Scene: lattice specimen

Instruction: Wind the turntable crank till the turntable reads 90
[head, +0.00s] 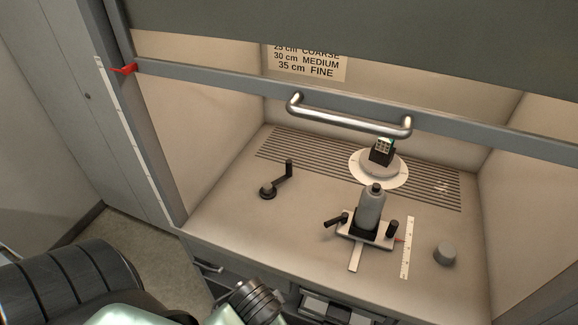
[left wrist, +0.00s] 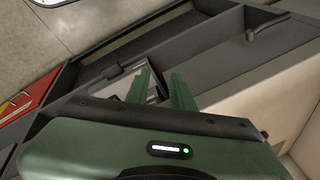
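The turntable crank (head: 276,181) is a dark arm with an upright handle, on the left of the hood floor. The turntable (head: 368,176) is a white disc with a grey hub at the back right; a dark block with a small lattice specimen (head: 383,145) sits on it. Its reading is too small to tell. My left gripper shows in the left wrist view (left wrist: 162,90), its two green fingers apart with nothing held between them, near a cabinet with a drawer. Only arm parts show at the bottom of the head view. My right gripper is not in view.
The raised sash has a metal handle (head: 350,122) across the hood opening. A grey bottle (head: 371,208) stands on a sliding stage with dark knobs. A white ruler (head: 407,250) and grey knob (head: 444,253) are to its right. The floor around the crank is clear.

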